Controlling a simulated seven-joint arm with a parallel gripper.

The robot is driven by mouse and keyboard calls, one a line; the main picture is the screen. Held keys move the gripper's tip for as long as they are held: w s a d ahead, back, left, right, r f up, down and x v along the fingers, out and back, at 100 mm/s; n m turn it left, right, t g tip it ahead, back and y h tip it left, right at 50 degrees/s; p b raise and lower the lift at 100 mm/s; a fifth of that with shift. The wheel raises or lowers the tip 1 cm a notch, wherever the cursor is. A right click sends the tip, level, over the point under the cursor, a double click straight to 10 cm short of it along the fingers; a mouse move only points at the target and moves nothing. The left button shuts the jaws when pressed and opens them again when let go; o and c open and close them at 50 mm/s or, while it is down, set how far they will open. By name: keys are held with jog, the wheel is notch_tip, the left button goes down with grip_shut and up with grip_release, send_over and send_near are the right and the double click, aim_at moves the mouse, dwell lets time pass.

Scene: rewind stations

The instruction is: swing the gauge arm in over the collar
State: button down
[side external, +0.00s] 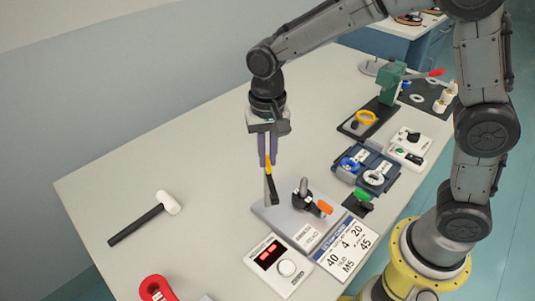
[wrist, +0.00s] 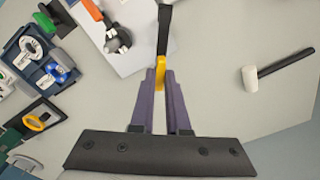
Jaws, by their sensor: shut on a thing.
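My gripper (side external: 268,163) is shut on the yellow grip of a dark bar (side external: 271,190), which looks like the gauge arm. The bar hangs down towards the left part of a light grey base plate (side external: 270,217). In the wrist view the yellow grip (wrist: 160,79) sits between the purple fingers and the dark bar (wrist: 164,32) runs away from it over the plate's edge. A dark clamp (side external: 303,200) with a grey upright post and an orange handle (side external: 324,207) stands on the plate, apart from the bar. I cannot make out the collar for certain.
A readout box (side external: 279,265) with red digits and a printed card (side external: 346,248) lie in front of the plate. Blue trays (side external: 364,170) and a green-handled tool (side external: 361,199) stand to the right. A white-headed mallet (side external: 167,203) lies left, with free table around it.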

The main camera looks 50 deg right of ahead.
jog(key=n, duration=0.4)
jog(key=shift+r, duration=0.1)
jog(key=n, duration=0.4)
jog(key=shift+n, duration=0.3)
jog(key=n, duration=0.4)
jog(key=shift+a, duration=0.1)
jog(key=shift+n, duration=2.3)
jog(key=c, duration=0.9)
grip_release()
notch_tip(320, 180, up, 14)
